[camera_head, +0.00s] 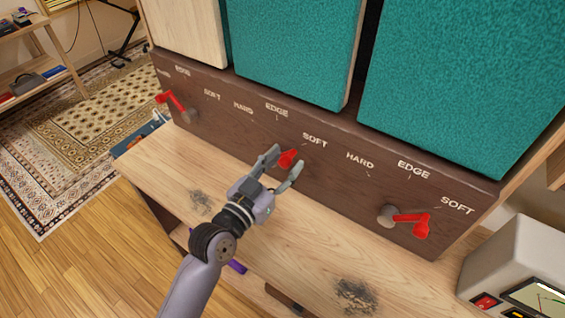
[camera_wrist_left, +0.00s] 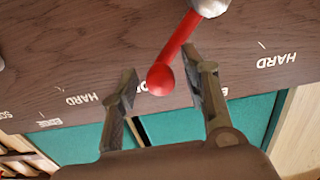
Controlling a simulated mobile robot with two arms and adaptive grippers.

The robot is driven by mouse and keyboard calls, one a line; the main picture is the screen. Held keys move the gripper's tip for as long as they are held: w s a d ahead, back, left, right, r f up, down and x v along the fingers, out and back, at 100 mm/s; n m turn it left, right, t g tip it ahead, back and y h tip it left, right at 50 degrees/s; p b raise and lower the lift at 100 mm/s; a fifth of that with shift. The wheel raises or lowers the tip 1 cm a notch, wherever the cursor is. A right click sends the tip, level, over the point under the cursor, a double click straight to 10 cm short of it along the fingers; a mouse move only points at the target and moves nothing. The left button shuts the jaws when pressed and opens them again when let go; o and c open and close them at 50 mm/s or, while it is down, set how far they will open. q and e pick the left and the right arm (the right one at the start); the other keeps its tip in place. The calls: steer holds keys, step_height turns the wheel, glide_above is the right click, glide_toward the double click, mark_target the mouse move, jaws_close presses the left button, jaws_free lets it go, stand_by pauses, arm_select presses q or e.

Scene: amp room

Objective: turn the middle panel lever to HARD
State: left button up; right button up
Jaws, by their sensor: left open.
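The middle panel lever (camera_head: 288,158) is red with a round knob and sits on the dark brown panel strip. Its knob points towards SOFT (camera_head: 315,140), while the middle HARD label (camera_head: 243,108) lies to the left. My left gripper (camera_head: 285,160) is open, with one finger on each side of the knob. In the left wrist view the lever (camera_wrist_left: 178,48) runs from a grey pivot down to the knob. Gaps show between knob and both fingers (camera_wrist_left: 164,72); a label behind it is mostly hidden. My right gripper is not in view.
A left lever (camera_head: 172,99) and a right lever (camera_head: 412,219) stand on the same strip. Teal speaker panels (camera_head: 290,45) rise above it. A wooden shelf (camera_head: 270,225) lies below. A grey device (camera_head: 515,260) stands at the right.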

arm_select(q)
steer(key=shift+c, duration=0.6)
jaws_close()
